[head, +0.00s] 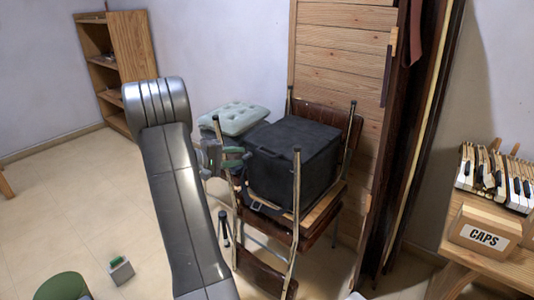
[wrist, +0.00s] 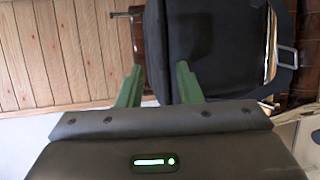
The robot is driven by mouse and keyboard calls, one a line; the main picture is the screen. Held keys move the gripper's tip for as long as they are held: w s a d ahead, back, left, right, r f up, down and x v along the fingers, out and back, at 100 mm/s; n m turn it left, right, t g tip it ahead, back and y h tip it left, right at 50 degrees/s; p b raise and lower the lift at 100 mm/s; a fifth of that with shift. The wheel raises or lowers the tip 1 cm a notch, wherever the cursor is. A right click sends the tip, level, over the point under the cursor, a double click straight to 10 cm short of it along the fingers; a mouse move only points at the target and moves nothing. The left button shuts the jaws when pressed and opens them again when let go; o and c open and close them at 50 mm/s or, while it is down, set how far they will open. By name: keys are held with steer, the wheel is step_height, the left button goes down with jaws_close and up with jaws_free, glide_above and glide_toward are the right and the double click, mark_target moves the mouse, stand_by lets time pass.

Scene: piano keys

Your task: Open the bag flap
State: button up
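The black bag (head: 295,155) sits boxy and upright on the seat of an upturned stack of chairs, its flat top looking closed. It also fills the upper right of the wrist view (wrist: 220,55). My gripper (head: 236,158) is at the bag's left side in the head view. In the wrist view my two green fingers (wrist: 158,85) stand apart. The bag's edge shows between them, and the right finger overlaps the bag. I cannot tell whether either finger touches it. A strap with a metal buckle (wrist: 286,58) shows at the right.
Chair legs (head: 297,220) rise around the bag. A pale green cushion (head: 234,118) lies behind my gripper. Wooden boards (head: 340,60) stand behind. A bench with piano keys (head: 495,180) and a CAPS box (head: 484,238) is at right. Floor at left is mostly clear.

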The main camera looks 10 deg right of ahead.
mark_target(264, 154)
steer(key=x, duration=1.1)
steer(key=shift+w+d+f, duration=0.1)
steer(key=shift+d, duration=0.15)
steer(key=shift+c, duration=0.4)
jaws_close()
